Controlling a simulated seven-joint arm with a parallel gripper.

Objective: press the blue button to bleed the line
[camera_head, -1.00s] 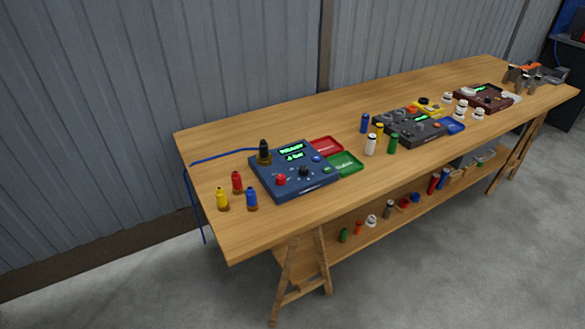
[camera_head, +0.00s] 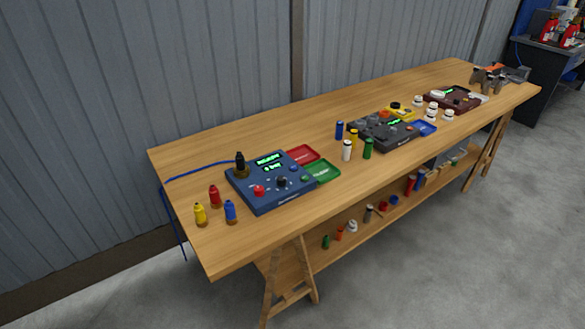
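A blue control console (camera_head: 270,202) lies on the left part of the wooden table (camera_head: 205,245). Its panel has a blue button (camera_head: 293,168) near the right side, a red button (camera_head: 258,190) at the front left and a black knob (camera_head: 281,182) between them. A green lit display (camera_head: 269,163) sits at the top; its small text seems to end in "bar". A black fitting (camera_head: 240,160) at the console's back left corner meets a blue hose (camera_head: 200,171) running off the table's left edge. My gripper is not in view.
Red (camera_head: 303,154) and green (camera_head: 324,171) trays sit beside the console's right side. Yellow (camera_head: 200,215), red (camera_head: 215,197) and blue (camera_head: 230,212) bottles stand at its left. A dark console (camera_head: 382,135) and a maroon console (camera_head: 452,98) lie farther right. Bare wood lies in front.

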